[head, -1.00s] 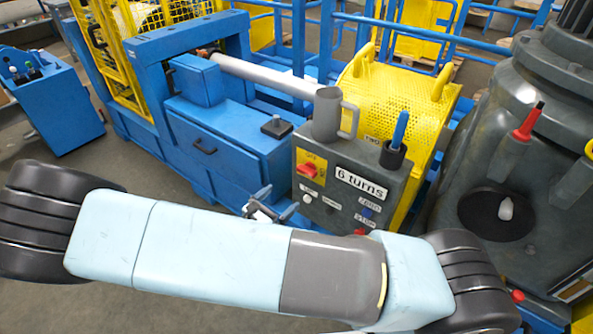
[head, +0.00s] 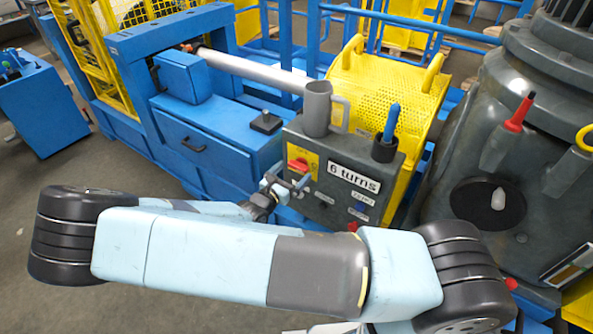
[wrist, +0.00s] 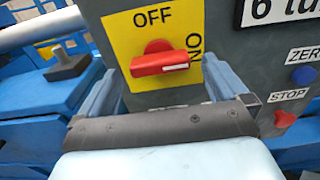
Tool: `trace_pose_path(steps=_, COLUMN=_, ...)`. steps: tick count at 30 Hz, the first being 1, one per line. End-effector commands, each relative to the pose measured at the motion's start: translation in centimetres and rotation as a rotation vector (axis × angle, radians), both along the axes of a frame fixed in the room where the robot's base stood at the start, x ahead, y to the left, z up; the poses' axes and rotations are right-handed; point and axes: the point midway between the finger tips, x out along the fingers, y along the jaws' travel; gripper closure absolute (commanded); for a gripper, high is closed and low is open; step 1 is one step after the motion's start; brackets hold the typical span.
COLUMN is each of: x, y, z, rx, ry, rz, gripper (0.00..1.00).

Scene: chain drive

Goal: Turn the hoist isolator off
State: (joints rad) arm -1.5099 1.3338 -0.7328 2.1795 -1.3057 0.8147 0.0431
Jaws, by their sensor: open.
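The hoist isolator is a red rotary handle (wrist: 160,61) on a yellow plate (wrist: 125,30) marked OFF at the top and ON at the right. In the wrist view the handle lies roughly horizontal, its white mark pointing right toward ON. My gripper (wrist: 155,80) is open, with one finger on each side of the handle and slightly below it; contact cannot be told. In the head view the red handle (head: 298,165) shows on the grey control box (head: 335,160), and my gripper (head: 285,185) is close in front of it.
The box also carries a "6 turns" label (head: 353,177), a blue ZERO button (wrist: 302,75) and a red STOP button (wrist: 284,118). A blue cabinet (head: 215,150) is left.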

Motion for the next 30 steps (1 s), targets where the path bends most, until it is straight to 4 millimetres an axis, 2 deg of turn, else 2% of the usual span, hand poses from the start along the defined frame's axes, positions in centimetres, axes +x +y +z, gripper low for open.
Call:
trace_pose_path(steps=6, x=1.4, y=-1.1, z=0.0, rx=-0.001, ry=0.001, rz=0.000, gripper=0.00)
trace_pose_path(steps=16, x=1.6, y=-1.2, z=0.0, rx=0.000, ry=0.000, rz=0.000, gripper=0.00)
trace_pose_path(steps=30, x=1.6, y=-1.3, z=0.0, rx=-0.001, ry=0.001, rz=-0.001, gripper=0.44)
